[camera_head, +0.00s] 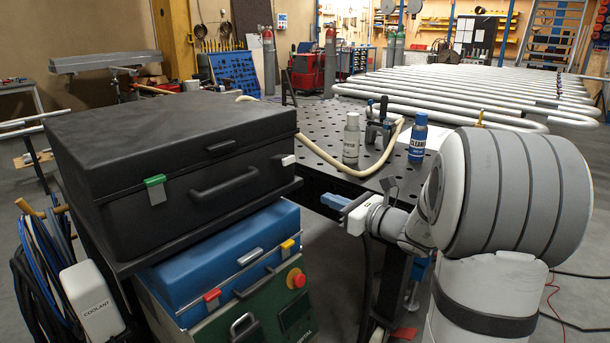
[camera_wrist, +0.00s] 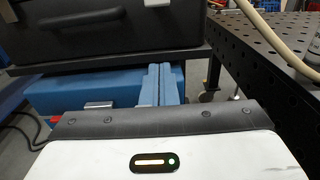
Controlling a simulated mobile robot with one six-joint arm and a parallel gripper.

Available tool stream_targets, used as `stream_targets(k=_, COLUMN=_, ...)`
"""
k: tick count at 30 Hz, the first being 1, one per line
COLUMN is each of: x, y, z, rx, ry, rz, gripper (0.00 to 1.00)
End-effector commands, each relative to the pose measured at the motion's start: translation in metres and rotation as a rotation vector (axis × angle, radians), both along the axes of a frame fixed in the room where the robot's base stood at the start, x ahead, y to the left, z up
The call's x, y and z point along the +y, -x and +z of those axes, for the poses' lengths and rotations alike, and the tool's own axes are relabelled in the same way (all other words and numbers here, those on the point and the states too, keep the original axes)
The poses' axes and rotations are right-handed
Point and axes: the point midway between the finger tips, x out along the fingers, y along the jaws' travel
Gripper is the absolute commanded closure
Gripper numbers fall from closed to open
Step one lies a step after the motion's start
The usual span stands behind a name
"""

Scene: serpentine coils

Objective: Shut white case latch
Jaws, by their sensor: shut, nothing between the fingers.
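The black case (camera_head: 190,165) sits on a dark shelf above the blue case. Its white latch (camera_head: 288,160) is a small block at the right end of the front, near the lid seam. It seems to stick out from the face, but its exact angle is hard to tell. A green latch (camera_head: 155,189) is at the left end of the same front. My gripper (camera_head: 335,201) has blue fingers, shut and empty, to the right of and lower than the white latch, clear of the case.
A blue case (camera_head: 225,255) with red and yellow latches stands below, on a green unit with a red button. A perforated dark table (camera_head: 325,150) behind my gripper holds two bottles and a clamp. A white coolant container (camera_head: 92,302) is at the left.

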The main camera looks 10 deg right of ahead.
Motion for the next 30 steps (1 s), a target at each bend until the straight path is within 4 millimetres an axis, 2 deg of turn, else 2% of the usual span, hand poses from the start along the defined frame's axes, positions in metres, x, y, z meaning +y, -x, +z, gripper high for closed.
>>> stream_targets(k=5, x=0.011, y=-0.013, z=-0.001, rx=0.0, ry=0.0, rz=0.004, gripper=1.0)
stream_targets(k=17, x=0.06, y=-0.08, z=-0.002, rx=0.0, ry=0.001, rz=0.004, gripper=1.0)
stream_targets(k=18, x=0.061, y=-0.083, z=0.005, rx=-0.003, ry=0.003, rz=0.002, gripper=1.0)
stream_targets(k=24, x=0.063, y=-0.087, z=0.031, rx=-0.002, ry=0.002, rz=0.0, gripper=1.0)
stream_targets(k=30, x=0.064, y=-0.088, z=0.037, rx=0.0, ry=0.002, rz=0.0, gripper=1.0)
